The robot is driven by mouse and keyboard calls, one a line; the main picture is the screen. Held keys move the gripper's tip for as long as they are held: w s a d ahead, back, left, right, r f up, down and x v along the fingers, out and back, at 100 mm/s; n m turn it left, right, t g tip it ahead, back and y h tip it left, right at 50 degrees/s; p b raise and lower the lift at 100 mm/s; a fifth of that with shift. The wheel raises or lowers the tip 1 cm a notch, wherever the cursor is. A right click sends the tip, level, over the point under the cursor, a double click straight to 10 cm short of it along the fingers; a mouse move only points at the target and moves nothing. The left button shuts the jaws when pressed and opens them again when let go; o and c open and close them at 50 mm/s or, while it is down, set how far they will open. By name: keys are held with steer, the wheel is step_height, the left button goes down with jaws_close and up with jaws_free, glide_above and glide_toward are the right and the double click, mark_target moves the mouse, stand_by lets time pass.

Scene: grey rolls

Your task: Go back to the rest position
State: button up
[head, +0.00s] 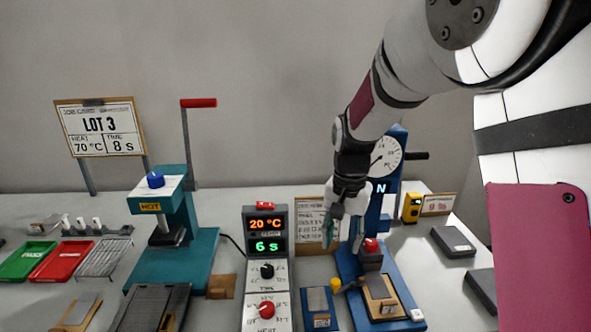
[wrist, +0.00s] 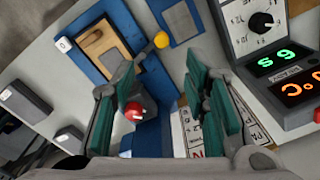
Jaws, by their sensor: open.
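My gripper (head: 346,217) hangs in front of the blue press (head: 384,202) with the round dial, above its red knob (head: 371,246). In the wrist view my gripper (wrist: 165,105) has its two teal-padded fingers apart. The red knob (wrist: 134,111) shows between them, nearer the left finger; I cannot tell whether anything touches it. Nothing is held. My arm comes down from the upper right in the head view.
The control box (head: 266,240) reads 20 °C and 6 s. A teal hot press (head: 180,240) with a raised red-handled lever stands left, near green and red trays (head: 62,262). The "LOT 3" sign (head: 100,127) reads 70 °C, 8 s. Dark blocks (head: 453,241) lie right.

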steer(key=s+d+r+n+t, duration=0.2)
steer(key=s+d+r+n, duration=0.1)
steer(key=s+r, duration=1)
steer(key=s+d+n+t+p, duration=0.1)
steer(key=s+d+n+t, duration=0.1)
steer(key=s, duration=1.3)
steer(key=shift+s+r+n, duration=0.15)
steer(key=shift+s+n, duration=0.15)
steer(key=shift+n, duration=0.2)
